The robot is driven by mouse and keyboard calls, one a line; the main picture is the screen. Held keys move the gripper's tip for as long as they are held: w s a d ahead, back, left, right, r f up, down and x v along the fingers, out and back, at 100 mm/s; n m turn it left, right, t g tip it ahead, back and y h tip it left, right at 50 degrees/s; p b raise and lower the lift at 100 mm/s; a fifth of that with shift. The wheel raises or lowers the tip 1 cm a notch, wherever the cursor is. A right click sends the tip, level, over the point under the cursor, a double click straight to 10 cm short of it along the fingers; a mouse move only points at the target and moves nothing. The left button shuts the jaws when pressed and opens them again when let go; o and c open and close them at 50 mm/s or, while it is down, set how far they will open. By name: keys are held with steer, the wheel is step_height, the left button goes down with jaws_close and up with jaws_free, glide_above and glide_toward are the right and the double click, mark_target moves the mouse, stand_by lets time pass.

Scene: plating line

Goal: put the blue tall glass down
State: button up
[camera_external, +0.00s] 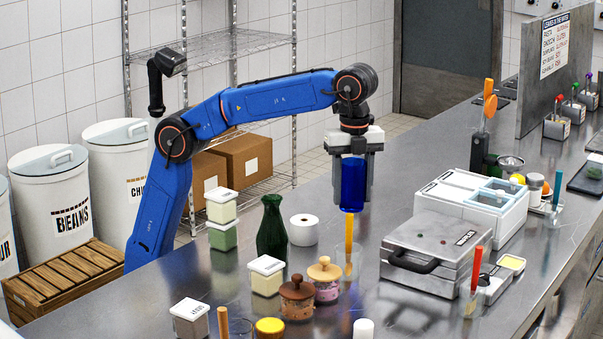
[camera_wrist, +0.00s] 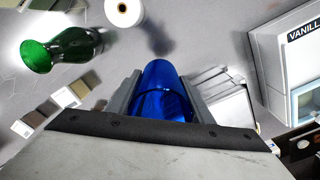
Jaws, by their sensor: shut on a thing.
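The blue tall glass (camera_external: 353,185) is upright in my gripper (camera_external: 353,170), held above the steel counter (camera_external: 205,285). In the wrist view the blue glass (camera_wrist: 163,90) sits between the two grey fingers of my gripper (camera_wrist: 160,98), which are shut on it. In the external view, a clear glass (camera_external: 347,264) with an orange stick in it stands on the counter below and slightly in front of the held glass. Whether the held glass has anything in it cannot be seen.
A green bottle (camera_external: 272,230) and a white paper roll (camera_external: 304,229) stand left of my gripper. A metal press (camera_external: 435,252) and a white container box (camera_external: 470,207) stand to its right. Jars (camera_external: 297,297) crowd the front. Some bare counter lies behind the roll.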

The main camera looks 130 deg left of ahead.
steer(key=s+a+f+n, duration=0.2)
steer(key=a+n, duration=0.2)
steer(key=a, duration=1.5)
steer(key=s+a+f+n, duration=0.2)
steer(key=s+a+n, duration=0.15)
steer(key=a, duration=1.65)
steer(key=shift+w+d+f, duration=0.1)
steer(key=shift+w+f, duration=0.05)
steer(key=shift+f, duration=1.15)
steer(key=shift+w+d+f, duration=0.1)
steer(key=shift+w+f, duration=0.05)
steer(key=shift+f, duration=1.2)
steer(key=shift+w+d+f, duration=0.1)
steer(key=shift+w+f, duration=0.05)
steer(key=shift+f, duration=1.15)
steer(key=o, duration=1.2)
steer(key=shift+f, duration=0.1)
step_height(320, 180, up, 8)
steer(key=shift+f, duration=0.15)
